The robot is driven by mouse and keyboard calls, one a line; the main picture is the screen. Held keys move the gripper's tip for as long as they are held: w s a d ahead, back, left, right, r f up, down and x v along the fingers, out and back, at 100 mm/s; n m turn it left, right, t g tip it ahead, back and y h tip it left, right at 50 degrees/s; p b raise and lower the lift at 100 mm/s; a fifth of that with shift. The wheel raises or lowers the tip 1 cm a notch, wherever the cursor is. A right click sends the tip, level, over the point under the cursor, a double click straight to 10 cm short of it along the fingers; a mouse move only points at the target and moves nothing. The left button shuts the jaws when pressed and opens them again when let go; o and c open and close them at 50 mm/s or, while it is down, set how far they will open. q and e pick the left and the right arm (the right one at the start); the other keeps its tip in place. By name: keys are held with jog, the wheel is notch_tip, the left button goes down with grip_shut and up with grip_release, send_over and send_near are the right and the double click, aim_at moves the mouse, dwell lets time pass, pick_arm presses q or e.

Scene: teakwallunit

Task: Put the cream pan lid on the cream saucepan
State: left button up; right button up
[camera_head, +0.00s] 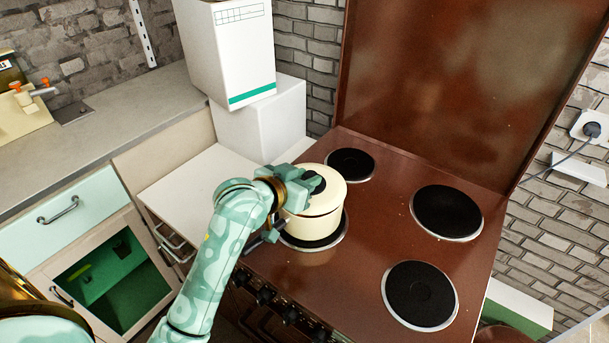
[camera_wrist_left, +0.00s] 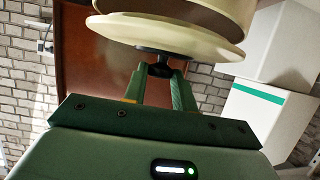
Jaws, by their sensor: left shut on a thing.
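The cream saucepan (camera_head: 314,229) stands on the front left hotplate of the brown stove. The cream pan lid (camera_head: 332,191) is over its top, roughly lined up with the rim. My left gripper (camera_head: 311,182) reaches in from the left and is shut on the lid's black knob. In the left wrist view the gripper (camera_wrist_left: 160,72) grips the knob under the lid (camera_wrist_left: 170,35), with the saucepan (camera_wrist_left: 200,10) just beyond it. I cannot tell whether the lid rests fully on the rim. My right gripper is not in view.
The brown stove top (camera_head: 365,240) has three bare black hotplates, at the back left (camera_head: 351,164), back right (camera_head: 446,212) and front right (camera_head: 420,294). White boxes (camera_head: 262,122) stand behind the pan to the left. A grey counter (camera_head: 130,108) lies further left.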

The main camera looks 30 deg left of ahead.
pick_arm(q)
jog(key=shift+f, duration=0.2)
jog(key=o, duration=1)
jog(key=shift+o, duration=0.2)
jog(key=shift+r, duration=0.2)
jog(key=p+v, duration=0.1)
jog(key=v, duration=0.2)
jog(key=p+v, duration=0.1)
jog(key=v, duration=0.3)
jog(key=p+v, duration=0.1)
jog(key=v, duration=0.3)
jog(key=shift+s+r, duration=0.1)
jog(key=shift+r, duration=0.3)
jog(key=shift+s+r, duration=0.1)
jog(key=shift+s, duration=0.35)
